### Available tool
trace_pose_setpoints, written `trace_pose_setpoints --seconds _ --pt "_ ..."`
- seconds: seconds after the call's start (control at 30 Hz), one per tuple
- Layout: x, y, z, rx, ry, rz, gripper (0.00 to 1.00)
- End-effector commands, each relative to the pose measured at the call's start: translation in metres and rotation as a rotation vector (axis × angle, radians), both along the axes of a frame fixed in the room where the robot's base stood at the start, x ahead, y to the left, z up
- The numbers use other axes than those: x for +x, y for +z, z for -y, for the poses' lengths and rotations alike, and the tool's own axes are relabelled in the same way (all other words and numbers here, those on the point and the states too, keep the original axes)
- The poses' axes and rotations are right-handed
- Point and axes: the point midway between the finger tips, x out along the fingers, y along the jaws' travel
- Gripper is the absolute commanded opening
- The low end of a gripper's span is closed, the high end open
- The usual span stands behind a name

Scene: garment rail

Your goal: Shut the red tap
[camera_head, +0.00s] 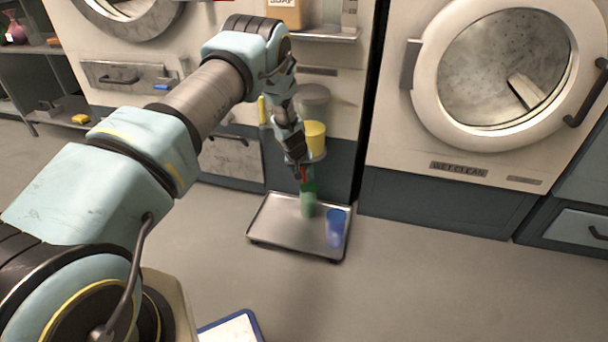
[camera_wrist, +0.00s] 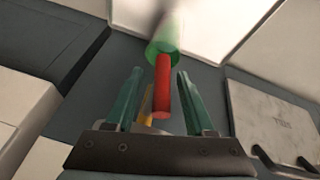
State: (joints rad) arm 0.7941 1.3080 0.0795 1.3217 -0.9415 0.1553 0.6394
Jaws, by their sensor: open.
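The red tap (camera_wrist: 162,90) shows in the wrist view as a narrow red bar between my gripper's two green fingers. It also shows as a small red piece in the head view (camera_head: 305,174), at the end of my arm. My gripper (camera_wrist: 157,78) is open, with a finger on each side of the red bar. I cannot tell whether either finger touches it. A green see-through cylinder (camera_wrist: 164,46) lies just beyond the red bar. In the head view a green cup-like shape (camera_head: 308,205) stands below the tap on the tray; my gripper partly hides the tap.
A metal tray (camera_head: 275,222) on the floor also holds a blue cup (camera_head: 336,228). A yellow container (camera_head: 315,138) is just behind my gripper. A washer with a round door (camera_head: 430,95) stands right.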

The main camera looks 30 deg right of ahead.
Motion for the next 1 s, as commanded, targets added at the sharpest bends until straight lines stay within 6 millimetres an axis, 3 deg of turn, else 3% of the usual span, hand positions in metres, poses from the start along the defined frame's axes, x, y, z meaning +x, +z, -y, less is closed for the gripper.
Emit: trace_pose_setpoints --seconds 0.07,0.5,1.0 --pt "0.0 0.0001 -0.0001 0.0 0.0 0.0 0.48" --pt "0.0002 0.0 -0.0007 0.001 0.0 0.0 0.0" --pt "0.002 -0.0014 -0.0028 -0.015 0.005 -0.015 0.0"
